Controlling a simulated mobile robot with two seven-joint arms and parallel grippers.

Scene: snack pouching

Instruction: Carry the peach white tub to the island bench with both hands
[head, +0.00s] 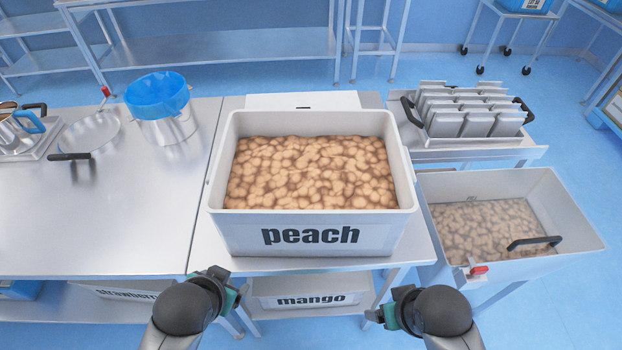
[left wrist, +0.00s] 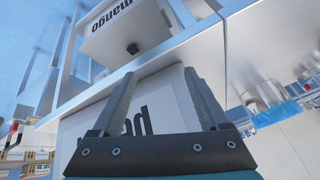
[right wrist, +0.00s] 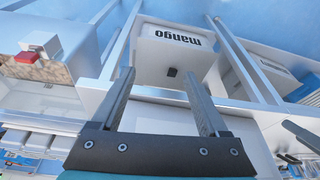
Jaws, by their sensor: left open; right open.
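The peach tub (head: 313,234) is a white open box filled with light brown pieces, labelled "peach" on its front. It stands upright on a metal table (head: 215,262), and its labelled front also shows in the left wrist view (left wrist: 165,95). My left gripper (head: 228,290) is open and empty in front of the tub's left side, apart from it. My right gripper (head: 378,308) is open and empty in front of the tub's right side, also apart. I cannot tell which surface is the island bench.
A steel bench (head: 150,235) at left holds a pot with a blue liner (head: 158,97) and a pan (head: 95,130). At right are a rack of grey pouches (head: 470,110) and a low bin with a scoop (head: 580,240). A mango tub (head: 310,300) sits on the lower shelf.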

